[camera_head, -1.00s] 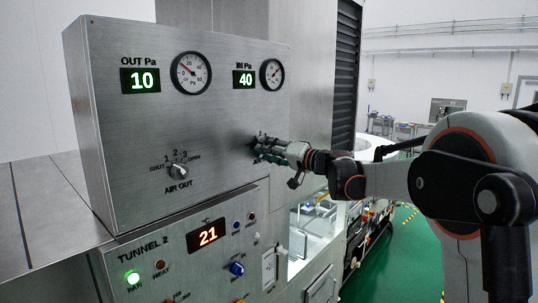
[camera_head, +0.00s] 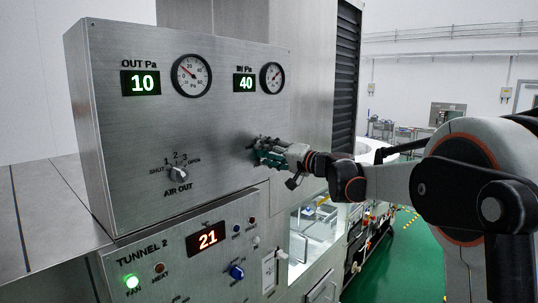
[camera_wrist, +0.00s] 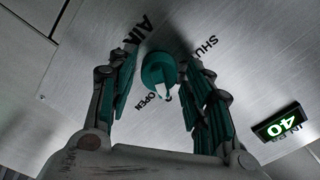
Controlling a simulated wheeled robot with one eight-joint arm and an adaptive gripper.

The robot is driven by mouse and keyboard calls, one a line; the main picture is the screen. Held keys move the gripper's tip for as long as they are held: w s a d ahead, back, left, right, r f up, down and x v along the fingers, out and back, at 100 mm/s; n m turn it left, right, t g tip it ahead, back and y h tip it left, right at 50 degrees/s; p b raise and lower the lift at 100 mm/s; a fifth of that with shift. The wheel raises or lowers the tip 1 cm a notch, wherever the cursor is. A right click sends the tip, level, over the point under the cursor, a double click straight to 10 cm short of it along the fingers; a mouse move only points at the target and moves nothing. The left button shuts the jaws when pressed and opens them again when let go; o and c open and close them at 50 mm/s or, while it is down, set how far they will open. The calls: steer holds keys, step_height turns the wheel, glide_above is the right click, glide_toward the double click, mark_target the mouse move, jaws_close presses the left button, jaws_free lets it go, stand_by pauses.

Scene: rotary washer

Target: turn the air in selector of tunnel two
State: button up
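The air in selector (camera_wrist: 160,72) is a small round knob with a teal look and a pale grip, on the brushed metal panel. In the wrist view its OPEN mark (camera_wrist: 157,100) is just below it and its SHUT mark is to the upper right. My gripper (camera_wrist: 158,62) is open, with one finger on each side of the knob and small gaps visible; contact at the tips is unclear. In the head view my gripper (camera_head: 264,153) is at the panel's right part and hides the air in selector.
The air out selector (camera_head: 179,172) is left on the same panel. Above are the IN Pa display (camera_head: 245,83), reading 40, and two gauges. The tunnel 2 control panel (camera_head: 140,250) juts out below. An open bay (camera_head: 315,228) is at lower right; green floor is beyond.

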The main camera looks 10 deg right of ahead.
stand_by(0.3)
steer(key=v, duration=1.2)
steer(key=s+a+f+n+g+h+b, duration=0.1)
steer(key=s+a+f+g+b, duration=0.1)
steer(key=s+a+f+b, duration=0.5)
steer(key=s+a+f+g+h+b, duration=0.1)
steer(key=s+a+f+b, duration=0.2)
steer(key=f, duration=0.9)
steer(key=s+a+f+n+g+h+b, duration=0.1)
steer(key=s+a+f+g+b, duration=0.1)
steer(key=s+a+f+b, duration=0.5)
steer(key=s+d+f+n+g+h+b, duration=0.1)
steer(key=s+d+f+h+b, duration=0.2)
steer(key=s+f, duration=0.7)
steer(key=s+d+f+n+g+h+b, duration=0.1)
steer(key=s+d+f+h+b, duration=0.3)
steer(key=s+d+f, duration=0.3)
steer(key=s+f+b, duration=0.1)
steer(key=s+f, duration=0.2)
steer(key=f, duration=0.3)
steer(key=shift+n+h, duration=0.3)
steer(key=shift+n, duration=0.1)
steer(key=shift+s+f, duration=0.15)
stand_by(1.1)
